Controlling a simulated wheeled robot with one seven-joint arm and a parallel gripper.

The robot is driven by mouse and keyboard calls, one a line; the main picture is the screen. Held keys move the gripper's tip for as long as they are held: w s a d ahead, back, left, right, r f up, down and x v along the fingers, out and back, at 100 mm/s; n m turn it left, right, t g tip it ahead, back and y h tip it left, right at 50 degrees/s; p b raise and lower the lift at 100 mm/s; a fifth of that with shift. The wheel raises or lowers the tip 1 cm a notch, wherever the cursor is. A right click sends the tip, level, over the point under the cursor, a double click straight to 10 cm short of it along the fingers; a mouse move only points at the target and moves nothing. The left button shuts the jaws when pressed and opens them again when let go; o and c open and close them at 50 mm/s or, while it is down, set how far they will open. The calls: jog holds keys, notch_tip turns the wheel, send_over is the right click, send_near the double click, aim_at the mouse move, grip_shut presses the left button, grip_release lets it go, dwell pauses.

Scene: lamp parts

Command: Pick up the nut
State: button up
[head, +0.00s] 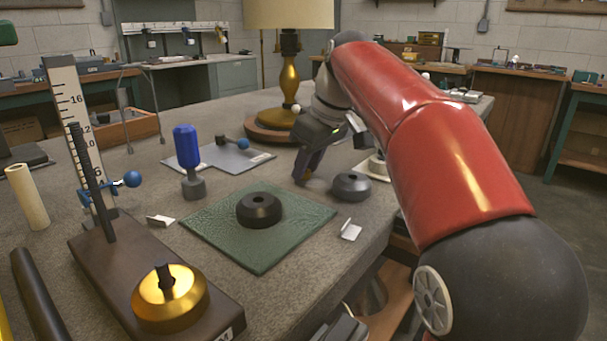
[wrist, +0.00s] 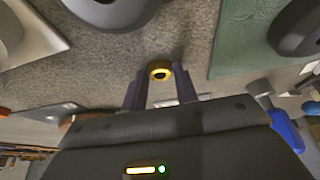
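The nut (wrist: 159,72) is a small brass-coloured ring with a dark hole, lying on the grey tabletop in the wrist view. My gripper (wrist: 160,78) is open, with one dark finger on each side of the nut near the fingertips. The gaps are small, and I cannot tell whether either finger touches it. In the head view my gripper (head: 306,179) points down at the tabletop between the lamp and a dark round part. The nut is hidden there behind the fingers.
A dark round part (head: 351,187) stands close to the right of my gripper. The brass lamp (head: 289,88) stands behind. A green mat (head: 300,243) with a dark ring part (head: 259,211) lies in front. A blue-handled tool (head: 187,148) stands left.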

jog(key=c, duration=0.5)
jog(key=shift+r, duration=0.15)
jog(key=shift+c, duration=0.2)
